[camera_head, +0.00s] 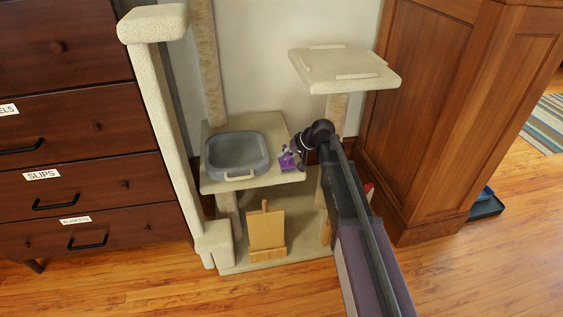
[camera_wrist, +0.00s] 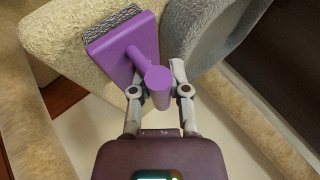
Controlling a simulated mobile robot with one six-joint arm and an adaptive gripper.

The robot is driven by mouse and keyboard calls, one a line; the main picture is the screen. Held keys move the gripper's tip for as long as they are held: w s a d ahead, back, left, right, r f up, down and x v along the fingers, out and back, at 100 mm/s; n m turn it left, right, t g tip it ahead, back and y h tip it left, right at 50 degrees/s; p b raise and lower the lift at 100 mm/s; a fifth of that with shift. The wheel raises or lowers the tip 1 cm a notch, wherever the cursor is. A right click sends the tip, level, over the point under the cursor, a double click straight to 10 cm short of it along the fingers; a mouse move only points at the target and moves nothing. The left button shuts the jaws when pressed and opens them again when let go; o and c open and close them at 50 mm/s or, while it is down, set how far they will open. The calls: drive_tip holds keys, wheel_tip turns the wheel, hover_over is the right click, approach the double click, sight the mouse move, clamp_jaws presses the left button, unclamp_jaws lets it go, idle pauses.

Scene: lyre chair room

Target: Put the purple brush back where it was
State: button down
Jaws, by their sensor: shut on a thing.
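The purple brush (camera_wrist: 118,50) has a flat square head with grey bristles along one edge and a round handle pointing toward the wrist camera. My gripper (camera_wrist: 160,85) is shut on the handle, with one finger on each side. In the head view the brush (camera_head: 287,161) is at the right end of the cat tree's middle shelf (camera_head: 282,140), next to the grey basin (camera_head: 236,156). My gripper (camera_head: 298,152) is beside it. In the wrist view the brush head overlaps the carpeted shelf; I cannot tell whether it touches it.
A higher carpeted platform (camera_head: 345,68) stands to the right of the brush, above my arm. A pale post (camera_head: 165,110) rises at the left. A small wooden easel (camera_head: 266,230) stands on the cat tree's base. Wooden cabinets flank both sides.

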drive_tip(key=shift+f+b, duration=0.5)
drive_tip(key=shift+f, duration=0.3)
drive_tip(key=shift+f, duration=0.2)
drive_tip(key=c, duration=0.6)
unclamp_jaws()
drive_tip(key=shift+r, duration=0.2)
drive_tip(key=shift+r, duration=0.15)
drive_tip(key=shift+s+d+r+p, duration=0.2)
drive_tip(key=shift+d+r+p, duration=0.3)
drive_tip(key=shift+p, duration=0.15)
drive_tip(key=p+v, duration=0.7)
drive_tip(key=v, duration=0.3)
drive_tip(key=shift+d+r+p, duration=0.1)
drive_tip(key=shift+r+p, duration=0.05)
drive_tip(key=shift+p, duration=0.2)
drive_tip(key=shift+s, duration=0.15)
